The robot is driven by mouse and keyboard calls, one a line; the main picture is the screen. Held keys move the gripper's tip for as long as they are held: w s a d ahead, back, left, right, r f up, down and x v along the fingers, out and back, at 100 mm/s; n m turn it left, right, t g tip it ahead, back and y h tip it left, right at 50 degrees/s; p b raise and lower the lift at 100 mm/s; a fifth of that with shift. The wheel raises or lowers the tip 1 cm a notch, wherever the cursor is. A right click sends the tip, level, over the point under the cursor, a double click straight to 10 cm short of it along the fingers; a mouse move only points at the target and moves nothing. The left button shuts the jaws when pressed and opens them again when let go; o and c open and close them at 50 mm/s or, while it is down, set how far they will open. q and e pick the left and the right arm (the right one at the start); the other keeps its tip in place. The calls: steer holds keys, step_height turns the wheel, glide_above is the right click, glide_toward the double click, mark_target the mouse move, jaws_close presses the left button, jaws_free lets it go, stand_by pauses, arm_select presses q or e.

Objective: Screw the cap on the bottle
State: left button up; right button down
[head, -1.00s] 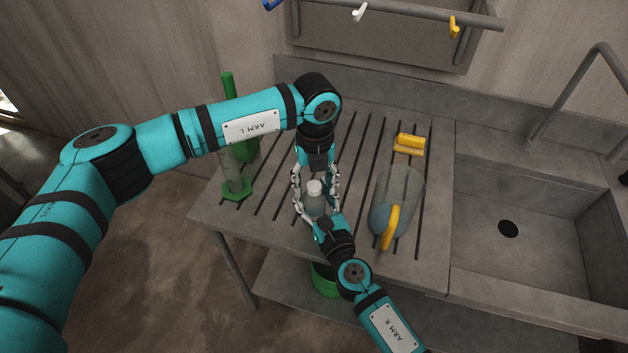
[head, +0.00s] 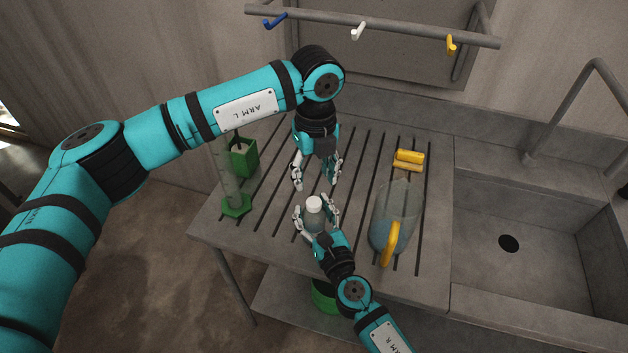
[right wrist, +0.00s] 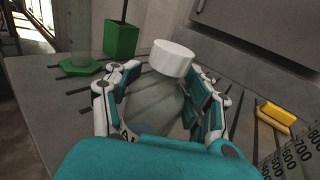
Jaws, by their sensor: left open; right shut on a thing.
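The bottle (head: 314,222) is a clear, rounded vessel standing on the slatted drainboard, with the white cap (head: 314,202) on its top. My right gripper (head: 316,212) is shut on the bottle's body, one finger on each side. In the right wrist view the bottle (right wrist: 153,100) sits between the fingers, and the cap (right wrist: 173,58) shows on its neck, clear of the fingers. Whether the cap is tight cannot be told. My left gripper (head: 315,184) is open and empty, behind the bottle and apart from the cap.
A measuring jug (head: 396,215) with a yellow handle stands right of the bottle. A yellow brush (head: 408,160) lies behind it. A green-based cylinder (head: 236,207) and a green box (head: 242,158) stand at left. The sink (head: 540,235) is at right. Hooks hang from a rail (head: 400,29).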

mark_target(314, 202)
arm_select(q)
steer(key=shift+r, duration=0.2)
steer(key=shift+f, duration=4.05)
jaws_close()
steer(key=shift+m, duration=1.5)
